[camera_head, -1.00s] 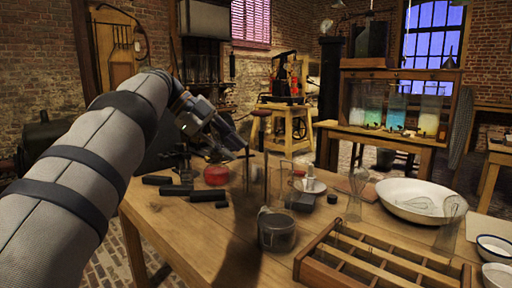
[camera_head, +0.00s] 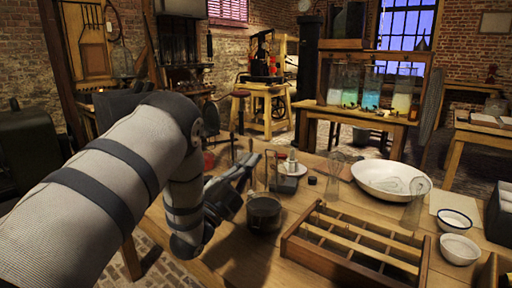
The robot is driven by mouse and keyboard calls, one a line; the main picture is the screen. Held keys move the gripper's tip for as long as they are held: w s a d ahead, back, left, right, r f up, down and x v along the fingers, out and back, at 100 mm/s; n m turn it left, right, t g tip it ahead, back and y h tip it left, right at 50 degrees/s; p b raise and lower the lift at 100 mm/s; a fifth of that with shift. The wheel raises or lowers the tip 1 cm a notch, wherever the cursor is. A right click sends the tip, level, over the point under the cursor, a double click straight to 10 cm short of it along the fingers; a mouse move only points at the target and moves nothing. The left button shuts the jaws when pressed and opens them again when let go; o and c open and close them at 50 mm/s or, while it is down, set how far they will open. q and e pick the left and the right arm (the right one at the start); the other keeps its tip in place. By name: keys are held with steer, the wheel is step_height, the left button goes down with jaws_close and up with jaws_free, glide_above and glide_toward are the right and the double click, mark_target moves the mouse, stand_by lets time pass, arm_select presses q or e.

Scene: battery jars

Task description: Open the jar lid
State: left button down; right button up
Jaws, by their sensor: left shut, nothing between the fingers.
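My left gripper (camera_head: 246,166) is shut and empty. In the picture its fingers point up and right, just above and left of the pot, and seem apart from it. The left forearm and wrist hide the table's left part. My right gripper is not in view.
A divided wooden rack (camera_head: 345,262) fills the table's front. Thin upright rods and small items stand behind the pot. Glass jars of coloured liquid (camera_head: 371,92) stand on a far bench.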

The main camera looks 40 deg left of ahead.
arm_select(q)
steer(key=s+d+f+n+g+y, duration=0.1)
steer(key=s+d+f+g+y, duration=0.1)
steer(key=s+f+y, duration=0.25)
steer(key=y+b, duration=0.2)
glide_toward(270, 168)
steer(key=w+a+r, duration=0.1)
steer(key=w+r, duration=0.5)
steer(key=r, duration=0.2)
steer(key=shift+w+a+g, duration=0.25)
steer(key=shift+a+g, duration=0.05)
steer(key=shift+a, duration=0.05)
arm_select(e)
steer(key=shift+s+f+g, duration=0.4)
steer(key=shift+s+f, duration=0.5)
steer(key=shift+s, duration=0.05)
arm_select(q)
steer(key=shift+r+h, duration=0.1)
steer(key=shift+h, duration=0.15)
